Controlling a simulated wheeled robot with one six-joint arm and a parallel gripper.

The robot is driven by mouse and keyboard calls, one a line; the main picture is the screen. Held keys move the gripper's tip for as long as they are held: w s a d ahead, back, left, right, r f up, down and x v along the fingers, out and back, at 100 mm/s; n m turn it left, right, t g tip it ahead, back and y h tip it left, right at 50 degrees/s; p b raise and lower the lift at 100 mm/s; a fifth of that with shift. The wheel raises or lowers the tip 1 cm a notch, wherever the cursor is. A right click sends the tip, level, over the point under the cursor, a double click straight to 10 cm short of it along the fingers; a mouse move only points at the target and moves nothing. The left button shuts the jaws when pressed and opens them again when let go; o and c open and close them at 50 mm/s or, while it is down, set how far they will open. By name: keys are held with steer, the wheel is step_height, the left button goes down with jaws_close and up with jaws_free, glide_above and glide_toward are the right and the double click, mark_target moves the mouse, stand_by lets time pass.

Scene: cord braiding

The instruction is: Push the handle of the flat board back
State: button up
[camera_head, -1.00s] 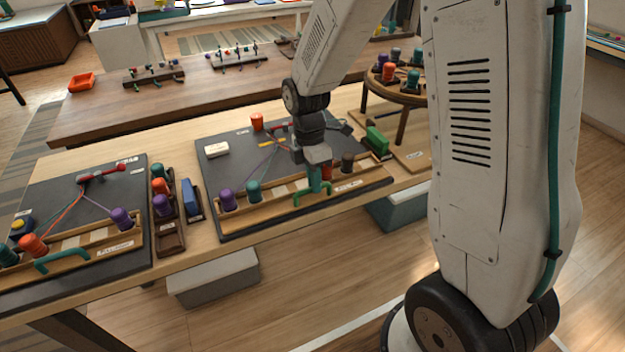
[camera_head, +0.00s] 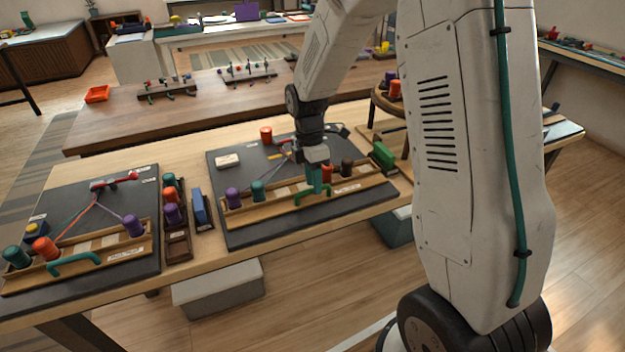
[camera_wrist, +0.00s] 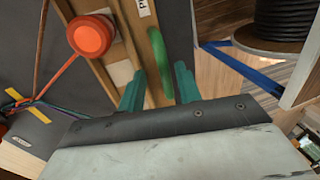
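The flat board (camera_head: 285,230) is a dark slab on the wooden table with a wooden rail (camera_head: 260,213) along its near edge. A green arched handle (camera_head: 300,198) stands on the rail's near side. It also shows in the wrist view (camera_wrist: 158,52). My gripper (camera_head: 314,188) is low over the handle, fingers pointing down. In the wrist view its two teal fingers (camera_wrist: 158,88) are apart, one on each side of the handle's line. I cannot tell whether they touch it. An orange bobbin (camera_wrist: 90,37) sits on the rail beside them.
Purple (camera_head: 233,197) and teal (camera_head: 258,190) bobbins stand along the rail to the left. A second cord board (camera_head: 105,190) lies at the left, past a bobbin rack (camera_head: 178,245). A green block (camera_head: 384,155) is to the right.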

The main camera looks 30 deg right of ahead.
step_height(320, 180, up, 8)
steer(key=w, duration=0.1)
steer(key=shift+w+f, duration=0.2)
steer(key=shift+w, duration=0.1)
steer(key=shift+d, duration=0.1)
steer(key=s+a+r+m+t, duration=0.1)
steer(key=s+r+m, duration=0.3)
steer(key=s, duration=0.5)
steer(key=s+a+r+m+t, duration=0.1)
steer(key=s+r+m, duration=0.3)
steer(key=s+m, duration=0.3)
steer(key=s+a+r+m+t, duration=0.1)
steer(key=s+r+m, duration=0.4)
steer(key=s, duration=0.8)
steer(key=shift+a+m+t, duration=0.2)
steer(key=shift+m+t, duration=0.1)
steer(key=shift+m, duration=0.3)
